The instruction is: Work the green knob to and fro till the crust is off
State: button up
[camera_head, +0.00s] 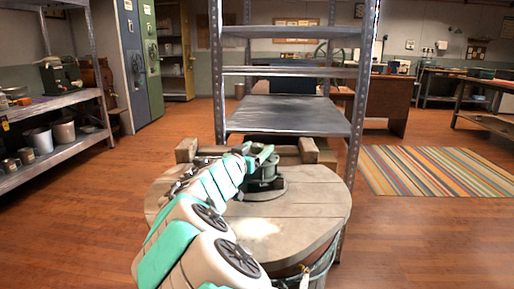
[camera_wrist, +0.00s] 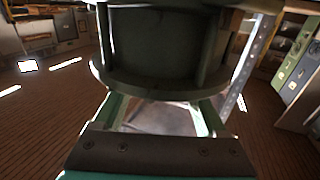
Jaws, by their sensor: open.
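A dark green device (camera_head: 266,186) with a round base stands on a round wooden table (camera_head: 318,206). My gripper (camera_head: 258,154) is at the upper part of this device, and my arm hides its left side. In the wrist view a dark green rounded body (camera_wrist: 155,55) with a wide rim fills the upper middle, close in front of my gripper (camera_wrist: 160,108). The two fingers are apart, one on each side below the rim. I cannot tell which part is the green knob, or whether the fingers touch it. No crust can be made out.
A metal shelf rack (camera_head: 290,115) stands right behind the table, with wooden blocks (camera_head: 308,150) at the table's back edge. A loaded shelf (camera_head: 55,105) is at the left. A striped rug (camera_head: 430,170) lies on open floor at the right.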

jog(key=shift+w, duration=0.1)
grip_shut()
dwell(0.6)
